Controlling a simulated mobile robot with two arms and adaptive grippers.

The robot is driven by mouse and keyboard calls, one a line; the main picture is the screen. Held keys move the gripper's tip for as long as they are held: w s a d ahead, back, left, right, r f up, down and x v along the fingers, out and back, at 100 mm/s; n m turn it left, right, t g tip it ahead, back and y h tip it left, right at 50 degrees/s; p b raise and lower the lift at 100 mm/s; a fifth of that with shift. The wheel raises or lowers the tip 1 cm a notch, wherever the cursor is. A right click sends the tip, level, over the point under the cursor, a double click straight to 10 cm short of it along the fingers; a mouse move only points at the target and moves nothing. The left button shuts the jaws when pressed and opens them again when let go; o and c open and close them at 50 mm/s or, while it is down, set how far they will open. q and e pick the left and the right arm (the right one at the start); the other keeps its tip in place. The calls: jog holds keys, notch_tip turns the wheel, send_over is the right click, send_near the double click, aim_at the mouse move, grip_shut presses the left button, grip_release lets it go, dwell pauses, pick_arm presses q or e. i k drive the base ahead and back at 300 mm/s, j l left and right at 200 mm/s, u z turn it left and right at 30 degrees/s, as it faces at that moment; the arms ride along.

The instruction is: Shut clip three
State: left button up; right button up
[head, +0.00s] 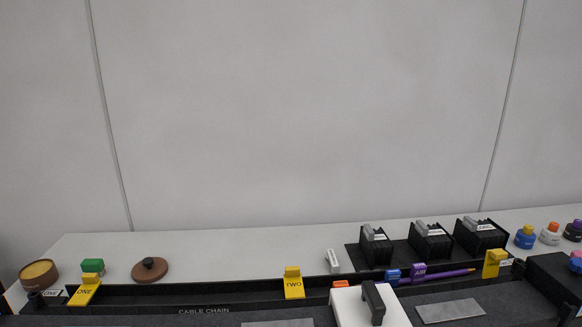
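A black channel (240,298) marked CABLE CHAIN runs along the front of the bench with three yellow clips on it. The yellow clip marked ONE (84,292) is at the left and the one marked TWO (294,286) is in the middle; both slope down over the channel with their labels facing me. The third yellow clip (493,264), at the right, stands more upright and shows no readable number; a small white label (506,262) is beside it. A purple hose or rod (440,275) with a purple block marked AIR (419,269) lies along the channel left of it. Neither gripper shows.
A white box with a black handle (350,309) stands in front of the channel, right of centre. Black holders (430,247) stand behind it on a dark tray. Small coloured bottles (525,237) are at the far right. A brown disc (150,271) lies at the left.

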aim_at(492, 261)
jog(key=z, duration=1.3)
